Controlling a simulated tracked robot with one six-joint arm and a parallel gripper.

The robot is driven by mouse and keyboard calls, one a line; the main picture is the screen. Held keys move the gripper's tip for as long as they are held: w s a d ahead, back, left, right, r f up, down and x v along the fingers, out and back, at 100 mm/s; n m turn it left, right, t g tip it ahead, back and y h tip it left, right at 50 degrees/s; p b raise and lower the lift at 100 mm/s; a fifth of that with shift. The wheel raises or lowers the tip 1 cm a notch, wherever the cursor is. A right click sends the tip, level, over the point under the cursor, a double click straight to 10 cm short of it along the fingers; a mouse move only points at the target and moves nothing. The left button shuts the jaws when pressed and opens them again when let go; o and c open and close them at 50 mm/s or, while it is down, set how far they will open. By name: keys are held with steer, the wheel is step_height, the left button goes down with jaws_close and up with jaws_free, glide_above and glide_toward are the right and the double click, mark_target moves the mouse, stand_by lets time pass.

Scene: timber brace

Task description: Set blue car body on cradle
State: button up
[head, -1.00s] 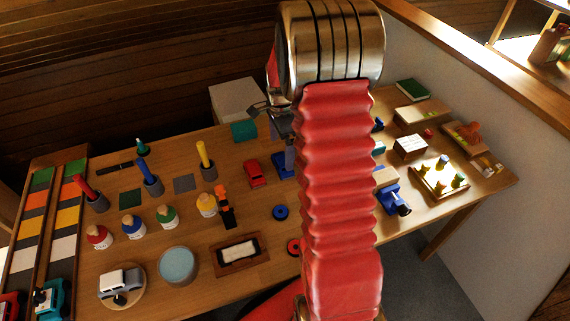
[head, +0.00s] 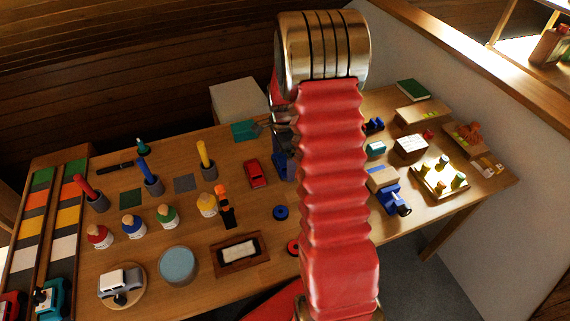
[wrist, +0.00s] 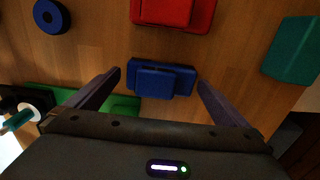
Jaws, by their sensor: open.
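The blue car body (wrist: 160,80) lies on the wooden table, between and a little ahead of my open gripper's fingers (wrist: 160,88) in the wrist view. The fingers are apart from it on both sides. In the head view a blue shape (head: 283,166), which appears to be this body, shows beside the red car (head: 256,173) and is partly hidden by my arm. My gripper (head: 272,127) is mostly hidden behind my arm there. I cannot tell for sure which object is the cradle; a round wooden stand (head: 138,297) at the front left holds a grey-white car.
The red car body (wrist: 175,12) sits close beside the blue one. A teal block (wrist: 292,50), a blue ring (wrist: 51,16) and a green piece (wrist: 122,104) are around it. Several pots and figures stand left; a blue vise-like piece (head: 392,198) is right of my arm.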

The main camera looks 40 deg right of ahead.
mark_target(283, 158)
steer(key=shift+c, duration=0.6)
steer(key=c, duration=0.9)
steer(key=shift+o, duration=0.2)
steer(key=shift+r, duration=0.1)
steer(key=shift+r, duration=0.5)
step_height(283, 158, up, 11)
steer(key=w+a, duration=0.2)
steer(key=a, duration=0.6)
steer(key=w+a, duration=0.2)
steer(key=a, duration=0.7)
steer(key=shift+w+a, duration=0.25)
steer(key=shift+w, duration=0.05)
steer(key=shift+f, duration=0.1)
steer(key=shift+s, duration=0.1)
